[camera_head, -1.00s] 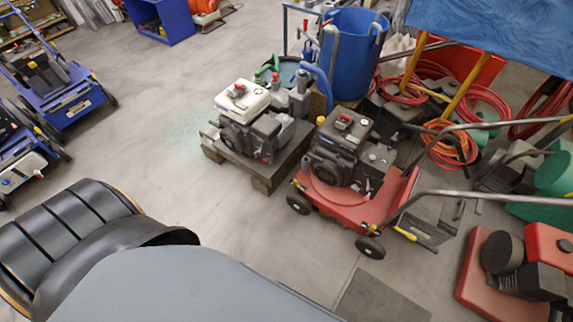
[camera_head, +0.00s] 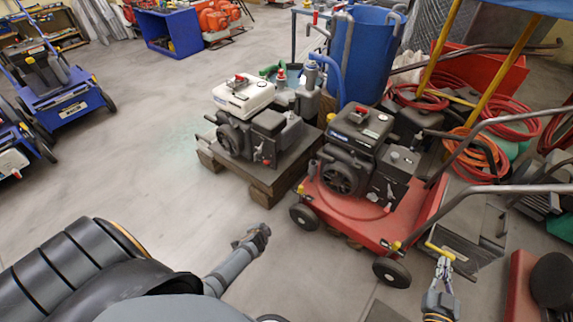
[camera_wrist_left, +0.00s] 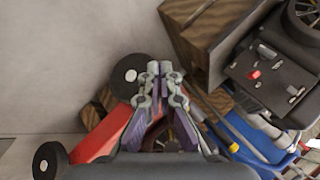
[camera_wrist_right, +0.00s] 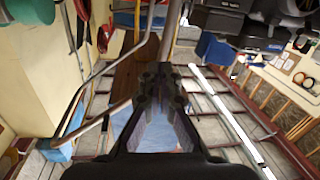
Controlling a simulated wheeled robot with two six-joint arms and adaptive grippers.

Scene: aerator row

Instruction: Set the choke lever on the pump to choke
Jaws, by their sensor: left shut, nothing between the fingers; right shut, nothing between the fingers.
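The pump (camera_head: 245,125), with a white tank top and dark engine body, stands on a wooden pallet (camera_head: 262,180). A small red lever or knob (camera_head: 266,162) shows low on its front side. In the left wrist view a dark panel at upper right has a red lever (camera_wrist_left: 253,75) and pale knobs; which one is the choke is unclear. My left gripper (camera_head: 262,232) is shut and empty over the floor in front of the pallet, apart from the pump; its fingers (camera_wrist_left: 160,70) look closed. My right gripper (camera_head: 442,256) is shut and empty near the red machine's yellow-gripped handle.
A red wheeled machine (camera_head: 345,216) with a black engine stands just right of the pump. A blue barrel (camera_head: 365,50) and red hoses (camera_head: 505,110) are behind. Blue machines (camera_head: 65,85) stand at far left. The floor left of the pallet is clear.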

